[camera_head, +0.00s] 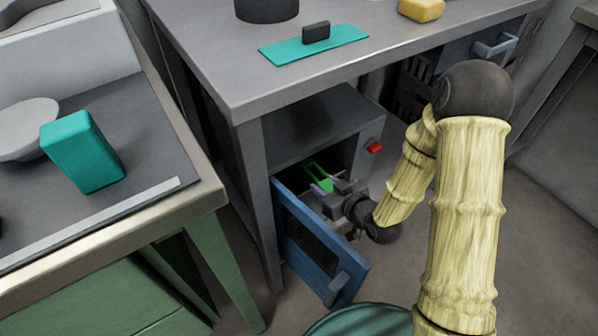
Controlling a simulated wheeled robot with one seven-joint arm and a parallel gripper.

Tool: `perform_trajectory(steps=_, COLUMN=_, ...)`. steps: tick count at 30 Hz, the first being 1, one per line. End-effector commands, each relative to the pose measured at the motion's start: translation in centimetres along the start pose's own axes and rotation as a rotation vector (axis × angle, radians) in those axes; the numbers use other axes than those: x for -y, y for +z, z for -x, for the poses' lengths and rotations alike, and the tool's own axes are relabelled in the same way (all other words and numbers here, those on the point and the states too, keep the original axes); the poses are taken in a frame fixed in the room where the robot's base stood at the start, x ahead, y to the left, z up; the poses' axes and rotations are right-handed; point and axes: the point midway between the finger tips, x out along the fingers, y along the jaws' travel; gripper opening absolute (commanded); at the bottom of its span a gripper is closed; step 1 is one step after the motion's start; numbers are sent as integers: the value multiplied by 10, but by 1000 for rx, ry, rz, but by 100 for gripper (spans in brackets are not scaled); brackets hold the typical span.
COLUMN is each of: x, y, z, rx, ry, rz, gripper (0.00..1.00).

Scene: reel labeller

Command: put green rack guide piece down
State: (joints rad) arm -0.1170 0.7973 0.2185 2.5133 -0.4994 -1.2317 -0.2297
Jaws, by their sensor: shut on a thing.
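The green rack guide piece (322,173) shows as a small bright green shape inside the opening of the low grey cabinet. My gripper (322,190) reaches into that opening and is shut on the green piece. The fingers and the cabinet's shade hide part of the piece. I cannot tell whether it touches the cabinet floor.
The cabinet's blue door (307,240) hangs open, close to my gripper's left and front. A teal mat (314,45) with a dark block lies on the grey bench above. A teal block (82,152) stands on the left table.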

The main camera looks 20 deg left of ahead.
Motion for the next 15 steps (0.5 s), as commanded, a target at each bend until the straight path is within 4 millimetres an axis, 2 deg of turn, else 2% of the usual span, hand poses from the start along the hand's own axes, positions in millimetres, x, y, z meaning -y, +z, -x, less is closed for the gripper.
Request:
perform_trajectory(steps=1, x=0, y=2, z=-6, rx=-6, ry=1, rz=3, gripper=3)
perform_trajectory(steps=15, x=0, y=-39, z=-96, rx=-6, ry=1, rz=2, gripper=3)
